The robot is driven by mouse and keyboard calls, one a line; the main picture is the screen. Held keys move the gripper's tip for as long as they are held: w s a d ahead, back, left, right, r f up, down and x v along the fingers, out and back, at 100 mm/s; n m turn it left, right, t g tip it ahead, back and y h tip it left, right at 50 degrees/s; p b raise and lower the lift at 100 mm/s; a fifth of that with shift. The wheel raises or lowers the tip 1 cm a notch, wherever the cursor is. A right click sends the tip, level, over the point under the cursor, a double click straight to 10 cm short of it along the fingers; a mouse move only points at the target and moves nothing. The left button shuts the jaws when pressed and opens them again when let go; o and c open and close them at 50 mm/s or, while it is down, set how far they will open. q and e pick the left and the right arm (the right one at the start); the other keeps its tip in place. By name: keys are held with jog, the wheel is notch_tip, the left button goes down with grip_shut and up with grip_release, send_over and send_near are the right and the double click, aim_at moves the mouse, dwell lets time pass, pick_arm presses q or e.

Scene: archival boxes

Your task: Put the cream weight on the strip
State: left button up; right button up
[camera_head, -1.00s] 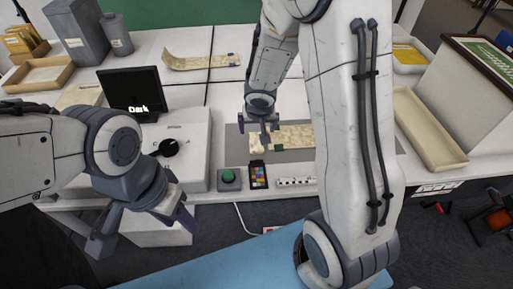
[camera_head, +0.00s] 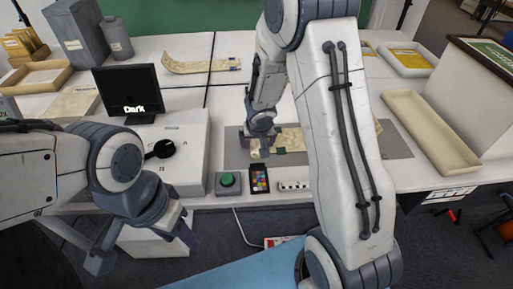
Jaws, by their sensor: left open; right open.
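A cream, mottled strip (camera_head: 290,139) lies on a grey mat (camera_head: 396,146) in the middle of the table. My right arm covers part of both. A small dark green block (camera_head: 279,149) sits at the strip's front edge. My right gripper (camera_head: 259,147) is open and low over the strip's left end, left of the green block. I cannot make out the cream weight; it may be hidden by the gripper or arm, or blend with the strip. My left gripper (camera_head: 146,246) is open and empty in front of the table, at the lower left.
A white box with a black knob (camera_head: 161,148) and a dark screen (camera_head: 130,92) stand left of the mat. A green button (camera_head: 228,182), colour card (camera_head: 259,179) and white socket bar (camera_head: 293,186) line the front edge. A cream tray (camera_head: 432,131) lies right.

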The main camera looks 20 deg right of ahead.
dwell(0.3)
grip_shut()
